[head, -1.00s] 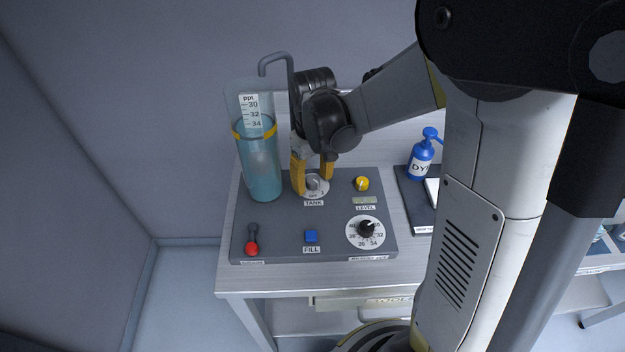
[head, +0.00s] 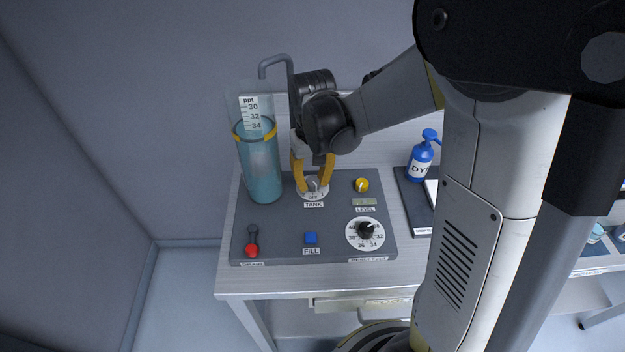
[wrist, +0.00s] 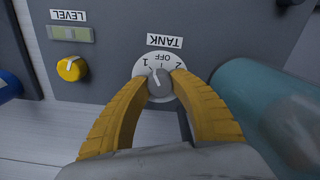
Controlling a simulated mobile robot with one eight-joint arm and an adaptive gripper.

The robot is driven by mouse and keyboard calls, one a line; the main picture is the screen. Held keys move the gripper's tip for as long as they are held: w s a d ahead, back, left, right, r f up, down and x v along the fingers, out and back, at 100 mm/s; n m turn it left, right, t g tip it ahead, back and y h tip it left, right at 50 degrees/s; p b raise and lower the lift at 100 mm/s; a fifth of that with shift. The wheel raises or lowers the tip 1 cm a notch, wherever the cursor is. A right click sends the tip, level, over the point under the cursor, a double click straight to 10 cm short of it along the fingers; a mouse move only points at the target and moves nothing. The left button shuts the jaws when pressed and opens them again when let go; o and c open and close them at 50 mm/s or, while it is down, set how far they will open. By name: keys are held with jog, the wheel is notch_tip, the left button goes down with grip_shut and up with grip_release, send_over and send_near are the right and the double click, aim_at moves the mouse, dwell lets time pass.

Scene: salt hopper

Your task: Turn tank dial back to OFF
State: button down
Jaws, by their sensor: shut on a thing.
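The tank dial is a grey knob (wrist: 159,84) on a white round plate (wrist: 139,68) marked 1, OFF and 2. In the wrist view its white pointer line leans toward the side of the 1, off the OFF mark. In the head view the dial (head: 313,187) sits at the back of the grey panel, above the TANK label (head: 314,204). My gripper (head: 314,186) has yellow fingers reaching down to the dial. In the wrist view its fingertips (wrist: 159,82) are closed on both sides of the knob.
A clear cylinder of blue-green liquid (head: 262,165) stands close left of my gripper. The panel (head: 280,225) also carries a yellow LEVEL knob (head: 362,185), a blue FILL button (head: 311,238), a red-tipped lever (head: 251,249) and a black numbered dial (head: 366,229). A blue dye bottle (head: 420,165) stands right.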

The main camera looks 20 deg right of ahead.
aim_at(313, 180)
jog(key=m, duration=0.5)
jog(key=shift+m, duration=0.3)
dwell(0.4)
jog(key=c, duration=1.1)
grip_release()
jog(key=shift+o, duration=0.2)
notch_tip(313, 180, up, 12)
